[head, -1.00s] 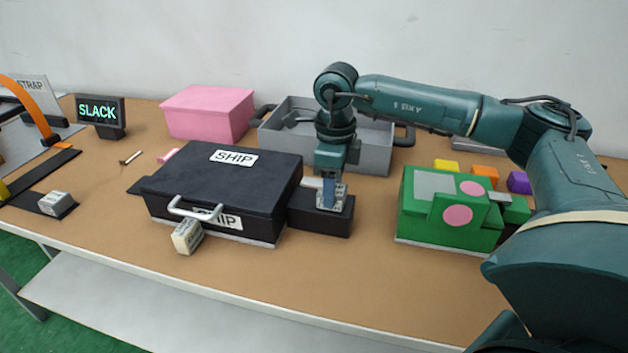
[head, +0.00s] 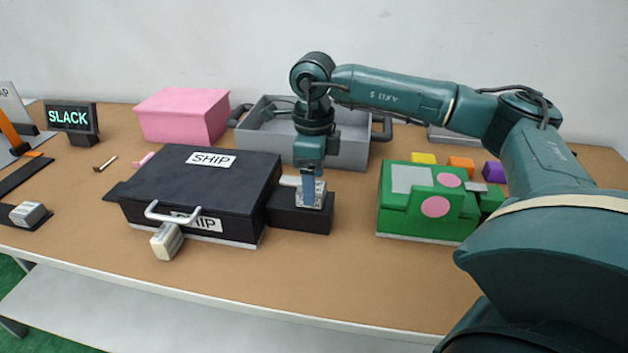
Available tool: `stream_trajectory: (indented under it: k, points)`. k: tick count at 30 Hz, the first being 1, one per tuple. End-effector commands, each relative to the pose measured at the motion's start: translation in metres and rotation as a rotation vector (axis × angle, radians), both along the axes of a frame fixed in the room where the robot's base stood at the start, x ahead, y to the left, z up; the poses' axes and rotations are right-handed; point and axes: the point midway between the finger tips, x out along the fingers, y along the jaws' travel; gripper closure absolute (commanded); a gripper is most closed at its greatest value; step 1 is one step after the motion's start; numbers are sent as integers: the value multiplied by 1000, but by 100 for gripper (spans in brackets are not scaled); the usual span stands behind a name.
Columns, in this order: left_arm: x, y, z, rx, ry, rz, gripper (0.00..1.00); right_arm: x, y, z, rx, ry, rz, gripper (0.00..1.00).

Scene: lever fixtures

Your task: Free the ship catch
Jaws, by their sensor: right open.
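The black case marked SHIP (head: 240,170) sits on the table with its lid down. A silver bar handle (head: 172,218) is on its front, beside a second SHIP label. A low black block (head: 318,222) adjoins the case's right side. My right gripper (head: 311,203) points down at the top of this block, its jaws open. Light metal parts (head: 289,181) show around the fingers on the block; the fingers partly hide them, and I cannot tell whether they touch. My left gripper is out of view.
A beige block (head: 167,241) leans at the case's front. A pink box (head: 182,116) and grey tray (head: 262,145) stand behind. A green fixture (head: 410,205) is on the right, a SLACK display (head: 70,120) on the left.

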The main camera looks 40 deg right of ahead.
Motion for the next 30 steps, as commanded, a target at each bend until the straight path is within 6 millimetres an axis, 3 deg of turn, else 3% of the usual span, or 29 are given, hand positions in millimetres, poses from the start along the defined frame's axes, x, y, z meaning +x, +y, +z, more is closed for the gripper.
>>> stream_trajectory:
  k: [9,15,21,30]
  points:
    - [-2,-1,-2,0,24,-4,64,1,0,71,0,-5,0,31]
    - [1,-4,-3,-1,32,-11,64,0,0,105,1,-2,-1,31]
    - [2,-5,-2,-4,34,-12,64,0,0,119,0,-1,0,31]
    - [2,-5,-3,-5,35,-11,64,0,0,120,-1,-1,-1,31]
